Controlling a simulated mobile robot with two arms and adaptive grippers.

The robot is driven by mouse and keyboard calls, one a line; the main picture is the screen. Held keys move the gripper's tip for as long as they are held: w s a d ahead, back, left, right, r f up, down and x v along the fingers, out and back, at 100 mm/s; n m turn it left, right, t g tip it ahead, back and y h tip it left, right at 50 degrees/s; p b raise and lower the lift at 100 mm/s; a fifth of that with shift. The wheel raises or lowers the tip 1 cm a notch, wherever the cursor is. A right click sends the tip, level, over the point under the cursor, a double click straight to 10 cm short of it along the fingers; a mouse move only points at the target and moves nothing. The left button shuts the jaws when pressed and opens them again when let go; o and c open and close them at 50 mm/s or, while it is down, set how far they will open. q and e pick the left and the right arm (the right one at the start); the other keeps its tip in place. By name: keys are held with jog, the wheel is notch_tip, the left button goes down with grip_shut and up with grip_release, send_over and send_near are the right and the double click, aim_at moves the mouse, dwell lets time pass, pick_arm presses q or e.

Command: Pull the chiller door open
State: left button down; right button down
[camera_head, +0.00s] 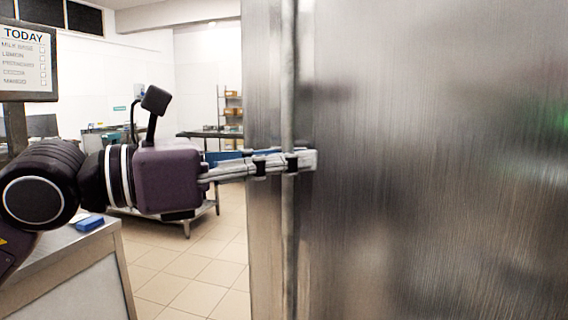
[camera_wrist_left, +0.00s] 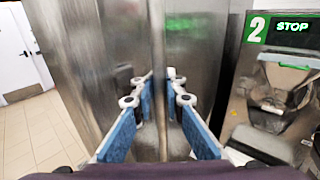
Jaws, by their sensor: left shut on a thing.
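The chiller door (camera_head: 430,160) is a tall brushed-steel panel that fills the right half of the head view. A long vertical bar handle (camera_head: 289,80) runs near its left edge. My left gripper (camera_head: 300,161) reaches in from the left and is shut on the handle at about mid-height of the view. In the left wrist view, the handle (camera_wrist_left: 158,40) stands upright between the blue-padded fingers of the gripper (camera_wrist_left: 157,84). I cannot tell whether the door stands ajar. My right gripper is not in view.
A counter (camera_head: 75,275) with a blue item on it stands at the lower left, below a TODAY board (camera_head: 27,50). Tiled floor (camera_head: 190,285) lies open left of the door. A machine marked 2 (camera_wrist_left: 285,100) stands right in the wrist view.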

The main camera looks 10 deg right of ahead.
pick_arm(q)
jog(key=shift+s+a+r, duration=0.15)
jog(key=shift+s+r, duration=0.1)
jog(key=shift+s, duration=0.05)
jog(key=c, duration=2.4)
grip_release()
jog(key=o, duration=0.4)
jog(key=shift+a+f, duration=0.1)
jog(key=shift+a, duration=0.2)
jog(key=v, duration=1.2)
jog(key=shift+s, duration=0.15)
